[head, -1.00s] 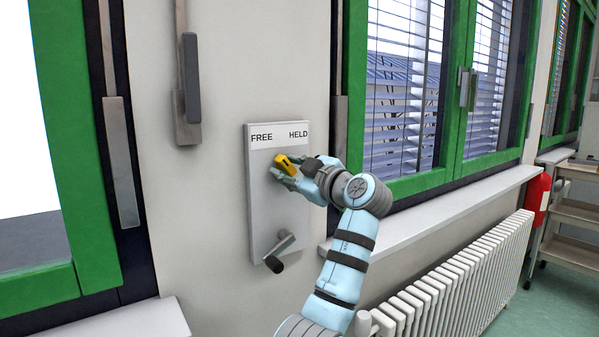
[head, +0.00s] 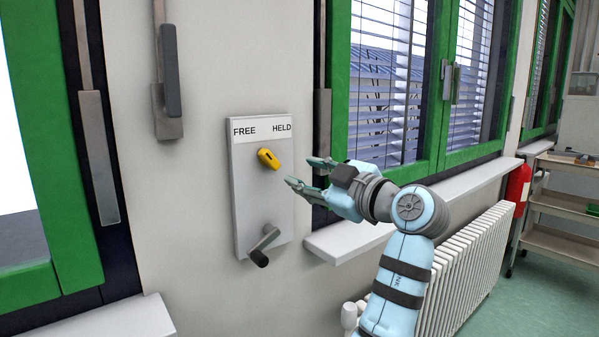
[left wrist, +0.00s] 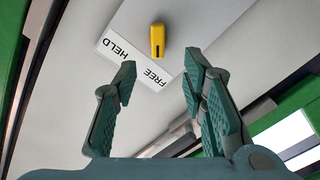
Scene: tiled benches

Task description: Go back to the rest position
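The grey wall panel (head: 241,205) carries a white label with FREE at left and HELD at right. The yellow knob (head: 268,158) sits below the label, its upper end leaning left toward FREE. It also shows in the left wrist view (left wrist: 157,42), apart from the fingers. A crank with a dark handle (head: 259,257) is low on the panel. My left gripper (head: 306,173) is open and empty, just right of the panel, touching nothing. In the left wrist view its spread fingers (left wrist: 162,68) have nothing between them. My right gripper is not in view.
A green-framed window with blinds is behind my left arm. A white sill (head: 350,238) and a radiator (head: 465,262) are below it. A red extinguisher (head: 517,187) and a shelf trolley (head: 560,208) stand at the right. Metal levers (head: 98,160) hang on the left.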

